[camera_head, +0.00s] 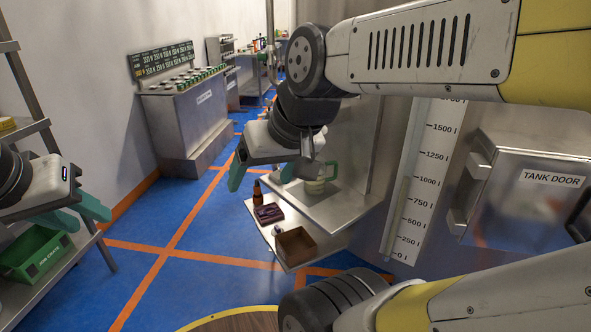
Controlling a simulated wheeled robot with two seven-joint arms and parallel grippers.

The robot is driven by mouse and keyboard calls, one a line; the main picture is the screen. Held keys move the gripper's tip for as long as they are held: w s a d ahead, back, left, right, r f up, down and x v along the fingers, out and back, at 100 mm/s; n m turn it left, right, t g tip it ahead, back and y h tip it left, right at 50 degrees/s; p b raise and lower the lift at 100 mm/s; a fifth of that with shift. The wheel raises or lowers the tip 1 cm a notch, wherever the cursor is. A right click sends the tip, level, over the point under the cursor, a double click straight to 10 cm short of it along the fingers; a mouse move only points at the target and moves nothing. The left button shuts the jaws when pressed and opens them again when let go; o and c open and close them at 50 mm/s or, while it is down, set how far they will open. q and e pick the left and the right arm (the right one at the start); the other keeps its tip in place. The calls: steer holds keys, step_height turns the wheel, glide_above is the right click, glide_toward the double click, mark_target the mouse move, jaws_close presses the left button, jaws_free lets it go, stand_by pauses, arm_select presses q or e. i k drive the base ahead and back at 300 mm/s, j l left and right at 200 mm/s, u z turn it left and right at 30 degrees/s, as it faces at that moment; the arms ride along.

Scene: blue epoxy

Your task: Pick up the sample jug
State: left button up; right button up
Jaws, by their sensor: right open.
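The upper shelf (345,209) sits above a lower shelf (283,225) holding a brown bottle (257,193), a dark red box (268,213) and an open brown box (296,246). The green crate (36,252) is on the left rack. A tank door (530,200) is at right.

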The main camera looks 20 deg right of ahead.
mark_target(319, 187)
steer(key=i+j, duration=0.25)
steer(key=i+j+z, duration=0.25)
steer(key=z, duration=0.2)
steer(key=i+j+z, duration=0.35)
steer(key=z, duration=0.9)
steer(key=i+j, duration=0.15)
steer(key=j, duration=0.15)
steer(key=i+j, duration=0.2)
